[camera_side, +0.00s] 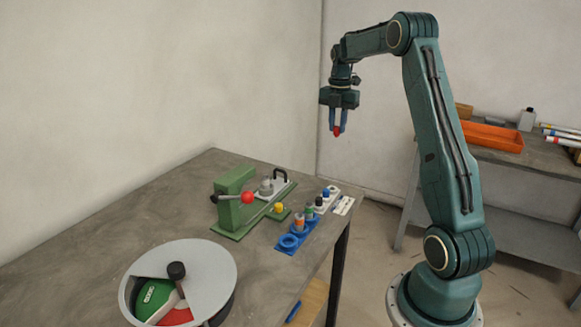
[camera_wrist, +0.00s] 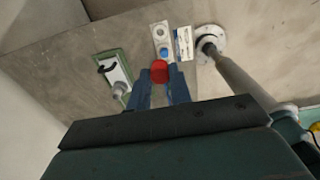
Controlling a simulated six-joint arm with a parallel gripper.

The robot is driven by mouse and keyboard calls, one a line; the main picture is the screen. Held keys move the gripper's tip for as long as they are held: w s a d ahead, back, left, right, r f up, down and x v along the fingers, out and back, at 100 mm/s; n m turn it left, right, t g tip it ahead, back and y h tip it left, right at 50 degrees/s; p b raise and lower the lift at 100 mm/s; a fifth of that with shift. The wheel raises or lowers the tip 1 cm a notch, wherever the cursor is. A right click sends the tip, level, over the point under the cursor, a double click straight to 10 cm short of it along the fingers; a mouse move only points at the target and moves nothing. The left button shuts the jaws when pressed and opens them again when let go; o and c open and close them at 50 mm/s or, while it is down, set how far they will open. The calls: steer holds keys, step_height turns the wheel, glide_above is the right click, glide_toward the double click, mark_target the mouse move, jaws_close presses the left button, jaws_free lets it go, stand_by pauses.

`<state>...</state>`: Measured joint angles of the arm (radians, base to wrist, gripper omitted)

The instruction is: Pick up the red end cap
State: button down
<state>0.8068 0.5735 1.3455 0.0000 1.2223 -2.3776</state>
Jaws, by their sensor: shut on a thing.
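The red end cap (camera_side: 337,131) is held between the blue fingers of my gripper (camera_side: 338,126), high above the table's far right corner in the side view. In the wrist view the red end cap (camera_wrist: 159,71) sits between the fingertips of my gripper (camera_wrist: 160,76). The gripper is shut on it and points down. The cap is clear of the table and touches nothing below.
A green clamp jig (camera_side: 235,195) with a red-knobbed lever stands on the grey table (camera_side: 130,215). A round grey-rimmed container (camera_side: 215,262) is at the front. An orange tray (camera_side: 490,136) sits on another bench.

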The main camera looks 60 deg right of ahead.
steer(key=shift+r, duration=0.2)
stand_by(0.6)
steer(key=shift+r, duration=0.9)
steer(key=shift+w, duration=0.1)
steer(key=w+a+f, duration=0.4)
steer(key=w+a, duration=0.3)
steer(key=w, duration=0.1)
steer(key=w+a+f, duration=0.4)
steer(key=w+a, duration=0.3)
steer(key=w, duration=0.2)
steer(key=shift+w+f, duration=0.2)
steer(key=shift+f, duration=0.2)
steer(key=shift+f, duration=0.2)
steer(key=shift+f, duration=2.3)
steer(key=shift+f, duration=0.7)
